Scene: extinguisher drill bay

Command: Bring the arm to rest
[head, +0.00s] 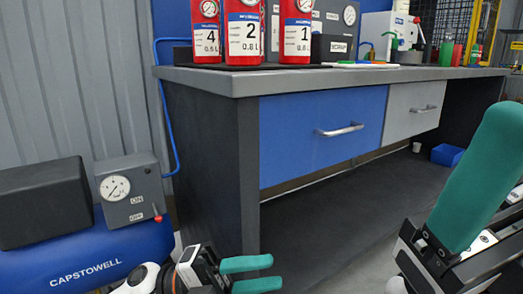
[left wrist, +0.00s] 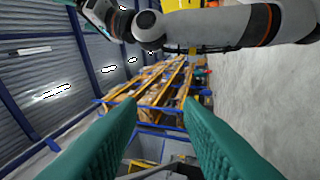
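My left gripper (head: 274,272) is low in the head view, in front of the bench's left end. Its two teal fingers point right with a gap between them. The left wrist view shows the same gripper (left wrist: 160,108) open, with nothing between its fingers. My right gripper (head: 482,180) is at the right edge of the head view, close to the camera. Only one large teal finger clearly shows there, so its opening cannot be judged. White and grey links of my own arm cross the top of the left wrist view.
A grey bench (head: 350,78) with a blue drawer (head: 310,155) and a grey drawer (head: 400,118) stands ahead. Red extinguishers (head: 245,38) stand on it. A blue compressor (head: 85,255) is at left. A blue bin (head: 447,155) sits below the bench. Racks (left wrist: 150,90) show in the wrist view.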

